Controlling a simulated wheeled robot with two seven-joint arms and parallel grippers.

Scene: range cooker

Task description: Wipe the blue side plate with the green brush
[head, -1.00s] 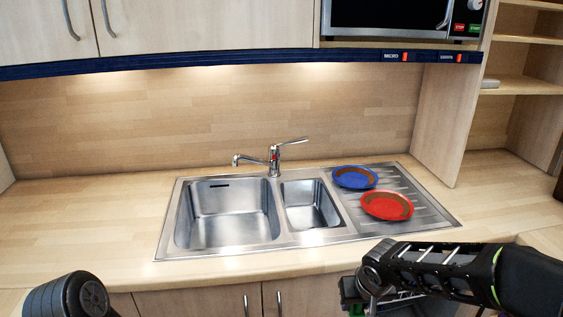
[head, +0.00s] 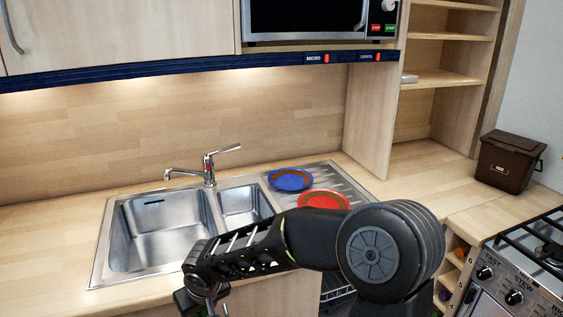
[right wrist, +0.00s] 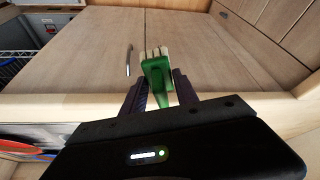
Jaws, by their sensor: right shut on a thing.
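The blue side plate (head: 291,180) lies on the ribbed drainboard right of the sink, with a brown smear along its upper inside. My right gripper (right wrist: 157,88) is shut on the green brush (right wrist: 157,72), whose pale bristles point away from the gripper. In the head view my right arm reaches left across the counter front. Its hand is low at the bottom edge, in front of the sink and away from the plate; the brush is barely visible there. My left gripper is not in view.
A red plate (head: 323,200), also smeared brown, lies just in front of the blue plate, partly hidden by my arm. The steel sink (head: 130,235) and tap (head: 208,168) are to the left. A brown bin (head: 507,160) and hob (head: 545,240) are at right.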

